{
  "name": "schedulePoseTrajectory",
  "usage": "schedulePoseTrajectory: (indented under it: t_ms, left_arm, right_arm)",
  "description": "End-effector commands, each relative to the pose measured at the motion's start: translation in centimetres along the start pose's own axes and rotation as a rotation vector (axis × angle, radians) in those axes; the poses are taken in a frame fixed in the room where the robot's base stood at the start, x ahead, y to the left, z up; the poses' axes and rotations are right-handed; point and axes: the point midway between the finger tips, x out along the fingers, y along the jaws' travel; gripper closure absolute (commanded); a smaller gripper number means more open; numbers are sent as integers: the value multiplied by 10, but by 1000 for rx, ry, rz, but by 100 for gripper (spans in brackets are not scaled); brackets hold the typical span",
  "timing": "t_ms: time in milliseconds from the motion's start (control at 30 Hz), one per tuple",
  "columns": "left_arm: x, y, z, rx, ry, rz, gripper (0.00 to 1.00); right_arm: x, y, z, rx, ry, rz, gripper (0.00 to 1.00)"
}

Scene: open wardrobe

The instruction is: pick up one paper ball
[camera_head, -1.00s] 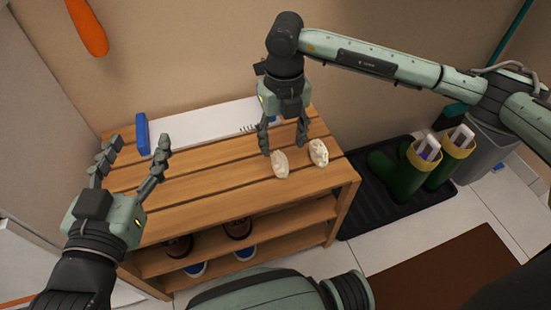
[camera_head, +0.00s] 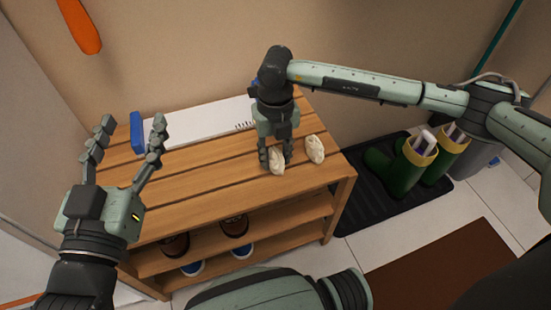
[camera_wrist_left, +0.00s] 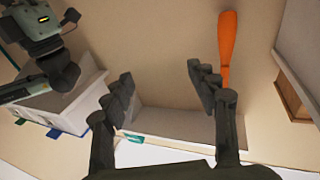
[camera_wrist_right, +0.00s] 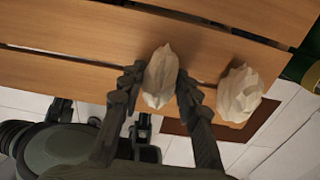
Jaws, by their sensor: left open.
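Two crumpled off-white paper balls rest on the slatted wooden bench (camera_head: 215,172), near its right end. My right gripper (camera_head: 277,152) is down at the bench top, around the left paper ball (camera_head: 277,163). In the right wrist view this paper ball (camera_wrist_right: 160,76) sits between the fingers (camera_wrist_right: 160,84), which look closed against both its sides. The other paper ball (camera_head: 315,149) lies just to the right, apart from the gripper; it also shows in the right wrist view (camera_wrist_right: 239,94). My left gripper (camera_head: 128,150) is open and empty, above the left part of the bench.
Shoes (camera_head: 234,227) stand on the lower shelf. Green boots (camera_head: 410,165) stand on a black tray (camera_head: 371,210) to the right. An orange object (camera_head: 80,27) hangs on the wall.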

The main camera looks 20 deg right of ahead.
Motion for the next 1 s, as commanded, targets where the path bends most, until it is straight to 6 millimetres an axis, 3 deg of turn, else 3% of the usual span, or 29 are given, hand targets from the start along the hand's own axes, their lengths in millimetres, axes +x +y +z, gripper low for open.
schedulePoseTrajectory:
  t_ms: [100,500,667,800,1000]
  left_arm:
    - [0,0,0,0,0,0,41]
    - [0,0,0,1,-3,-1,41]
    - [0,-2,5,5,-33,-4,41]
    - [-2,-10,23,18,-111,-18,41]
    - [-5,-16,36,27,-178,-31,41]
  right_arm:
    - [0,0,0,0,0,0,83]
    - [-4,0,0,0,-1,0,84]
    - [-18,0,1,0,-4,1,84]
    - [-43,0,1,-2,-5,1,84]
    - [-69,45,-12,-8,-2,4,84]
